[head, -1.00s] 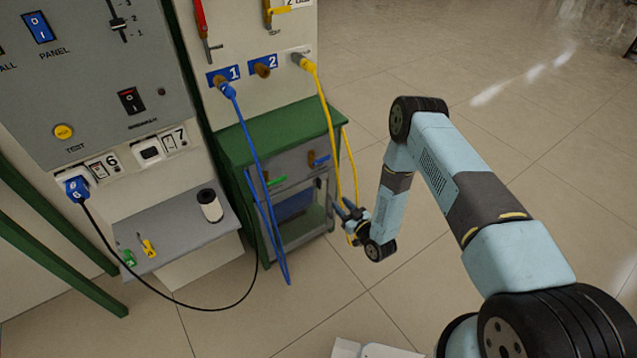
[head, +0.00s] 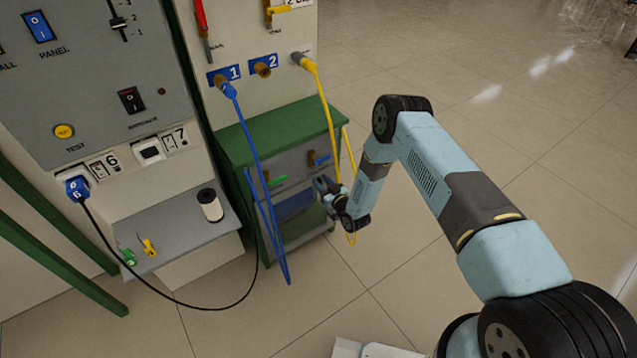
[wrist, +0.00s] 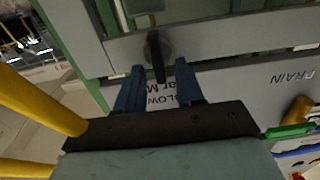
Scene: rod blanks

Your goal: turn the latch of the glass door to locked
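The glass door (head: 290,232) is on the front of the green-topped cabinet, partly hidden by my gripper and cables. In the wrist view a dark latch (wrist: 157,57), a round knob with a narrow bar, sits on a grey frame strip (wrist: 215,38). The bar points down the picture toward the gap between my fingers. My gripper (wrist: 160,78) is open, with its two blue fingers apart and their tips just short of the knob, one on either side of the bar. I cannot tell whether they touch it. My gripper also shows in front of the cabinet in the head view (head: 322,187).
A yellow cable (head: 329,110) hangs past the cabinet's right side; it crosses the left of the wrist view close by. A blue cable (head: 248,140) hangs in front. Floor on the right is clear.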

